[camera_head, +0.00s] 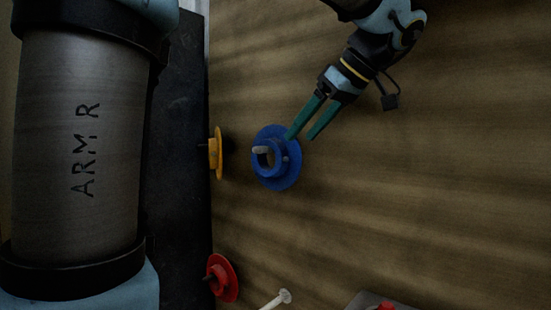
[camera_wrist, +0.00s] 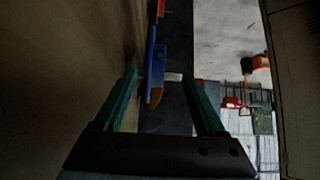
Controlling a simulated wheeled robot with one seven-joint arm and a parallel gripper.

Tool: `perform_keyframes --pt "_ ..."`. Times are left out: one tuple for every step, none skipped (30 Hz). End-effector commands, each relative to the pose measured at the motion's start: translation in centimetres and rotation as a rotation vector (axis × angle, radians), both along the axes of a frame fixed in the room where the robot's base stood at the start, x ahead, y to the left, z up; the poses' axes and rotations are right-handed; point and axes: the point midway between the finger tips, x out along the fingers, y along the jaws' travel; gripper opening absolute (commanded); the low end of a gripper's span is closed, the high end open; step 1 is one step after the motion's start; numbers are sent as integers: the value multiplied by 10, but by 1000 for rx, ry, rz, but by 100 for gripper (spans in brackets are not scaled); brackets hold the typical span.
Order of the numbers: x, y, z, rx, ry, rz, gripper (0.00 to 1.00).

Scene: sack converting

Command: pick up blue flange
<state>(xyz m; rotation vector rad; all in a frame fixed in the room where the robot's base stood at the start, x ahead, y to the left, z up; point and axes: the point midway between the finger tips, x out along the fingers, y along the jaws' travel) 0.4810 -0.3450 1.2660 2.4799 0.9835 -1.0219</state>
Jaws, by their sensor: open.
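The blue flange (camera_head: 283,177) is a round disc with a raised hub, standing out from the brown wooden surface in the middle of the head view. A pale peg end shows at its hub. My gripper (camera_head: 299,138) is open, its two green fingers reaching the flange's upper right edge. In the wrist view the blue flange (camera_wrist: 150,66) appears edge-on between the open fingers of my gripper (camera_wrist: 160,75), nearer the left finger. I cannot tell whether a finger touches it.
A yellow flange (camera_head: 216,153) is to the left and a red flange (camera_head: 228,278) below it, both by a dark panel (camera_head: 180,150). A white peg (camera_head: 284,297) and a grey plate with a red part (camera_head: 370,301) are at the bottom. The right of the wooden surface is clear.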

Motion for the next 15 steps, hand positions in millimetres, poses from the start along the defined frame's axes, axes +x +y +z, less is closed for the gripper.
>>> perform_keyframes --pt "1 0 0 1 1 1 72" --pt "1 1 -1 1 1 1 72" --pt "2 1 -2 1 1 1 72" --pt "3 2 -3 1 1 1 72" --pt "4 4 -5 2 2 3 72" --pt "7 7 -8 3 2 4 72" --pt "9 9 -12 3 2 4 72" --pt "12 12 -15 4 3 5 72" --pt "15 15 -20 3 3 4 72" --pt "17 18 -23 4 3 4 72" --pt "20 19 -27 3 3 3 72" --pt "23 22 -30 3 3 4 72" --pt "25 24 -33 3 2 4 72" --pt "26 25 -35 2 2 3 72" --pt "28 26 -37 1 3 3 72"
